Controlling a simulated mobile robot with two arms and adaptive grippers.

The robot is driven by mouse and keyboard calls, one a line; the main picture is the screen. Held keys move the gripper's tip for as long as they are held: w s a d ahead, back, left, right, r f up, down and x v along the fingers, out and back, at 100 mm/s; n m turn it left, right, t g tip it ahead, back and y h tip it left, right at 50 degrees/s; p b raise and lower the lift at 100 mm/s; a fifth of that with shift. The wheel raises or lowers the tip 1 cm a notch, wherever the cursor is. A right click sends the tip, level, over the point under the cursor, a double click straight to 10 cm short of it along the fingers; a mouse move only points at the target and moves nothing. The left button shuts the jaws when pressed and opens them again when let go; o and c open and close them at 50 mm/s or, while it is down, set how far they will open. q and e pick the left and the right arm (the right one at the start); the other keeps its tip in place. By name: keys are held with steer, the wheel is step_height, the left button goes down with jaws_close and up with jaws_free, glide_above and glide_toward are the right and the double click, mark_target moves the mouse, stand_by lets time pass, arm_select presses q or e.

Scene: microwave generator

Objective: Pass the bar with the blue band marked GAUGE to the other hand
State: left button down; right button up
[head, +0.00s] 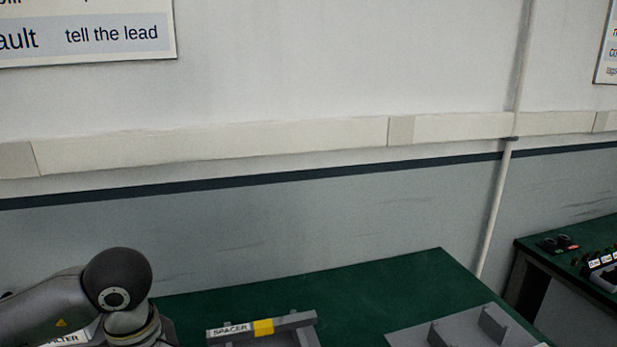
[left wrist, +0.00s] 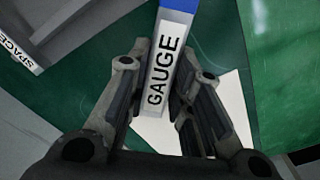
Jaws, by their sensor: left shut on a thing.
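The bar marked GAUGE (left wrist: 168,62) shows in the left wrist view, with a white label and a blue band at its top end. My left gripper (left wrist: 165,85) is shut on this bar, with one finger on each side of the label. The far end of the bar is cut off by the top of that view. In the head view my left arm comes in at the lower left, but its fingers and the GAUGE bar are out of frame. My right gripper is in neither view.
A partly hidden FILTER label (head: 62,338) is behind my left arm. A grey tray with upright supports (head: 465,328) is at right. The table's back middle is clear.

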arm_select(q)
steer(key=f+m, duration=0.1)
steer(key=m, duration=0.1)
steer(key=d+f+m, duration=0.1)
steer(key=m, duration=0.1)
steer(key=s+f+m, duration=0.1)
steer(key=m, duration=0.2)
steer(key=shift+s+d, duration=0.1)
steer(key=shift+d, duration=0.2)
steer(key=m, duration=0.2)
steer(key=s+d+f+m, duration=0.1)
steer(key=m, duration=0.1)
steer(key=f+m, duration=0.1)
steer(key=m, duration=0.1)
steer(key=shift+s+d+f, duration=0.2)
steer(key=shift+d, duration=0.1)
